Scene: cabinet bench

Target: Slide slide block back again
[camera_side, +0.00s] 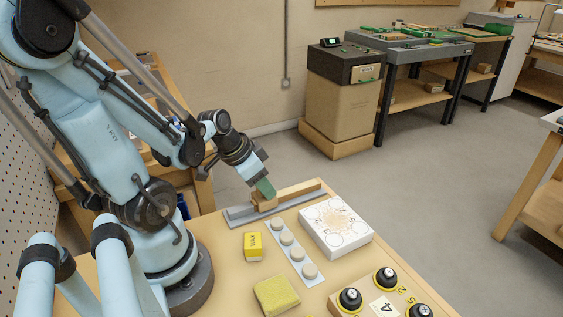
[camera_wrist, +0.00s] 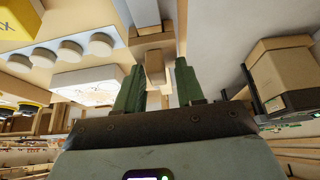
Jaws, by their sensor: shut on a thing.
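The slide block (camera_side: 264,202) is a small light-wood piece on a grey track (camera_side: 236,217) near the bench's far edge. It sits left of the track's middle in the side view, at the near-left end of a wooden bar (camera_side: 302,188). My gripper (camera_side: 265,190) has green fingers and comes down onto the block from above. In the wrist view, the block (camera_wrist: 155,67) lies between the two green fingers of my gripper (camera_wrist: 160,68). The fingers are shut on it and hide part of it in the side view.
In front of the track are a white numbered box (camera_side: 335,230), a pale strip with round discs (camera_side: 296,256), a yellow box (camera_side: 253,247) and a yellow sponge (camera_side: 276,295). Black knobs (camera_side: 385,279) stand at the front right. Bare bench lies left of the yellow box.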

